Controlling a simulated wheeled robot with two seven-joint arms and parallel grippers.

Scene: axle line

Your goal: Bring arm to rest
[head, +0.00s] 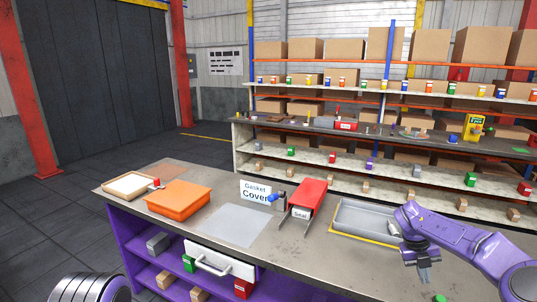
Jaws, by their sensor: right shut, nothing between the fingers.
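My right arm, purple, comes in from the right edge over the workbench (180,178). Its gripper (424,276) points down near the bench's front right and is shut and empty. It is close to the grey tray (352,217) with a yellow outline, to its right and nearer to me. Part of my left arm shows at the bottom left edge; its gripper is out of the frame.
On the bench are an orange bin (178,197), a white-bottomed wooden tray (130,184), a grey plate (236,226), a "Gasket Cover" sign (254,192) and a red box (308,195). Stocked shelves (330,150) stand behind. Open floor lies to the left.

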